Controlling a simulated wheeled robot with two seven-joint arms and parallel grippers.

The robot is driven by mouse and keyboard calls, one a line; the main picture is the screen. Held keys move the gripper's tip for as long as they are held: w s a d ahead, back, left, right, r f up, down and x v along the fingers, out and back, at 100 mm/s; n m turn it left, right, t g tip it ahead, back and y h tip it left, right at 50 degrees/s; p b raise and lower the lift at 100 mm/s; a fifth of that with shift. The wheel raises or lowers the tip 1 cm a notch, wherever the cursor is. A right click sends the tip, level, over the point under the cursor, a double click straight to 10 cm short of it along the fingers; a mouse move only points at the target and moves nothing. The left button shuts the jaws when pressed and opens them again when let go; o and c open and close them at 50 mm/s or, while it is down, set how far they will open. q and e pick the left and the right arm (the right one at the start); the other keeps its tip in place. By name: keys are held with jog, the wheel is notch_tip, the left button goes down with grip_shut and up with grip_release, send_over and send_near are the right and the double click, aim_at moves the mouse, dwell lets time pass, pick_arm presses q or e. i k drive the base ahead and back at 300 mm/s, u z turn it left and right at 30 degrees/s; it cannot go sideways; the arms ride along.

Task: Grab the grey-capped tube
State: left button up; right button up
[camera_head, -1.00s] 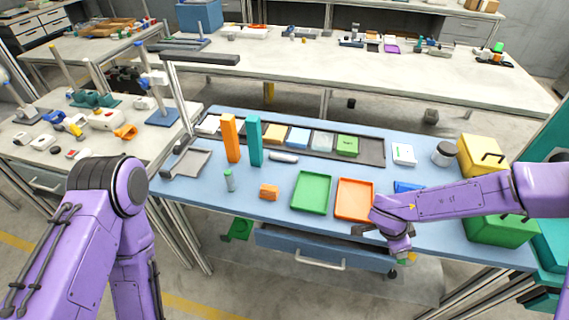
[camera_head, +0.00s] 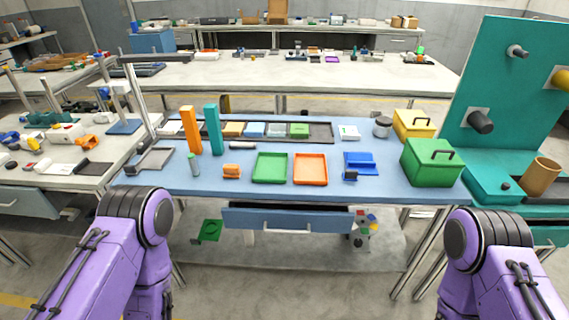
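A small upright tube (camera_head: 194,164) with a pale body and a greenish top stands at the left front of the blue table. A grey cylinder (camera_head: 243,145) lies on its side behind it, near the long dark tray. Its cap colour is too small to tell, and I cannot make out a clearly grey-capped tube. My left and right arms show only as purple links at the bottom corners. Neither gripper is in view.
On the blue table stand tall orange (camera_head: 191,130) and teal (camera_head: 213,130) blocks, green (camera_head: 270,168) and orange (camera_head: 310,169) trays, a blue holder (camera_head: 359,164) and a green box (camera_head: 431,162). A drawer (camera_head: 288,220) sits under the front edge. The front strip of tabletop is mostly clear.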

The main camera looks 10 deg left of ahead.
aim_at(232, 145)
jog(key=z, duration=0.1)
jog(key=k, duration=0.5)
jog(key=z, duration=1.1)
jog(key=i, duration=0.9)
jog(key=u, duration=0.55)
jog(key=i, duration=0.6)
jog(key=u, duration=0.75)
